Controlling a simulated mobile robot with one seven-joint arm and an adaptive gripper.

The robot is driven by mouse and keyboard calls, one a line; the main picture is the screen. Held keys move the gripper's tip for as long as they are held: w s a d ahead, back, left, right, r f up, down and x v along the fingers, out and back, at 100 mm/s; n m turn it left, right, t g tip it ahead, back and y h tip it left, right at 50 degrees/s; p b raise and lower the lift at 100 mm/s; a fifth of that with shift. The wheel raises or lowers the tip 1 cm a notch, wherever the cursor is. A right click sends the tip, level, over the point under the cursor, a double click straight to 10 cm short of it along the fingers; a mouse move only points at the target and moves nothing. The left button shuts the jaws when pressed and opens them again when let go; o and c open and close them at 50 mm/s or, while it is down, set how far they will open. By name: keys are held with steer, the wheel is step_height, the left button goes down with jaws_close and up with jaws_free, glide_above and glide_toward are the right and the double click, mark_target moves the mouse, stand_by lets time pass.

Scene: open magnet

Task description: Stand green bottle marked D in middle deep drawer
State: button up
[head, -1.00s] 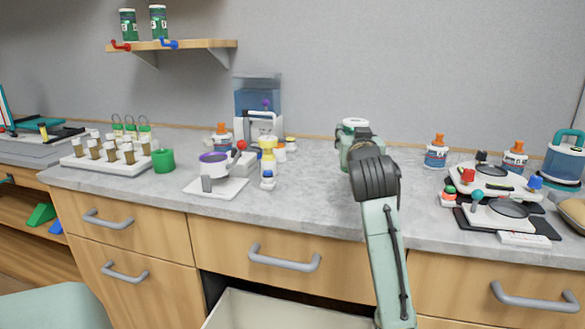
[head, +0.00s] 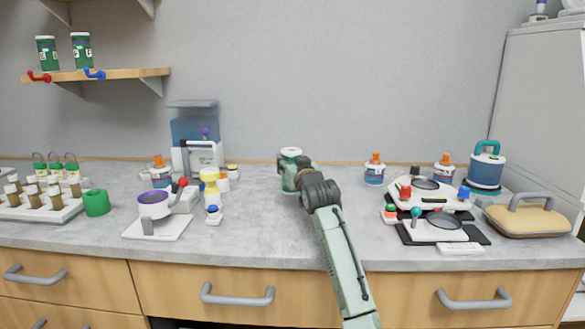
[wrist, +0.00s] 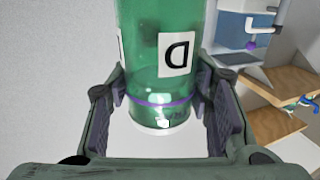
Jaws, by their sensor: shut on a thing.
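The green bottle marked D (head: 289,170) has a white top and is upright above the grey counter in the head view. My gripper (head: 304,178) is shut on it. In the wrist view the green bottle (wrist: 165,55) stands between the two fingers of my gripper (wrist: 172,110), with its D label facing the camera and shown upside down. The middle deep drawer is not clearly in view; only a dark gap (head: 185,323) shows at the bottom edge, under the middle top drawer (head: 225,285).
A white machine (head: 160,215) and yellow bottle (head: 209,185) stand left of my gripper. Scales (head: 430,225) and a tan lidded dish (head: 527,220) stand to the right. A wall shelf (head: 110,74) holds two green containers. Counter in front of my gripper is clear.

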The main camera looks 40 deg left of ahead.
steer(key=shift+w+a, duration=0.15)
steer(key=shift+w, duration=0.45)
steer(key=shift+f+p, duration=0.7)
steer(key=shift+f, duration=1)
steer(key=o, duration=1)
steer(key=shift+f, duration=0.25)
steer(key=o, duration=0.5)
steer(key=shift+c, duration=0.2)
steer(key=shift+r, duration=0.1)
